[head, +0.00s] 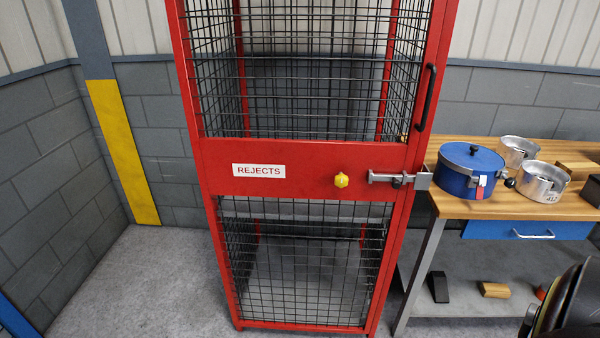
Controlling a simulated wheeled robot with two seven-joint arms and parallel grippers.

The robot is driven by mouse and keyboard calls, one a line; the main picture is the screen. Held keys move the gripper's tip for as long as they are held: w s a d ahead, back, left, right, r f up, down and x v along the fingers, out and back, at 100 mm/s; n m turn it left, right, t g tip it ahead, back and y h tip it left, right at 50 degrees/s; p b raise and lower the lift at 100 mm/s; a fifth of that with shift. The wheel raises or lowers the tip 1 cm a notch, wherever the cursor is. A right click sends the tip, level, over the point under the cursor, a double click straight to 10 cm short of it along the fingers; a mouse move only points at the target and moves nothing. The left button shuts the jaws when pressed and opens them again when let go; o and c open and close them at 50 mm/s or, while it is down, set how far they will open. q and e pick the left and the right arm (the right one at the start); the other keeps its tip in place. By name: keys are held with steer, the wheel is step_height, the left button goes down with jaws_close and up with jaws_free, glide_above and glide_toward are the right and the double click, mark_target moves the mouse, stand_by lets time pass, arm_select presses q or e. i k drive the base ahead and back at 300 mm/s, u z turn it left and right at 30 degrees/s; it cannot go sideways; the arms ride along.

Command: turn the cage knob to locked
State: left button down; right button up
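The red cage (300,155) with black wire mesh stands in the middle of the head view, and its door looks shut. A yellow lobed knob (341,180) sits on the red middle band, right of the white REJECTS label (259,170). No marking that tells the knob's setting is readable. To its right, a grey sliding latch (385,178) with a small dark grip runs across the door edge towards a grey plate (423,181). I cannot tell whether the bolt is engaged. Neither gripper can be made out, and nothing touches the knob.
A black vertical handle (426,98) is on the cage's right upright. A wooden workbench (455,205) at right holds a blue lidded pot (467,170) and metal pots (540,182). Dark curved shapes (568,305) fill the lower right corner. The floor left of the cage is clear.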

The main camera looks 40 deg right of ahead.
mark_target(341, 180)
steer(key=z, duration=0.55)
steer(key=i, duration=0.95)
steer(key=z, duration=0.85)
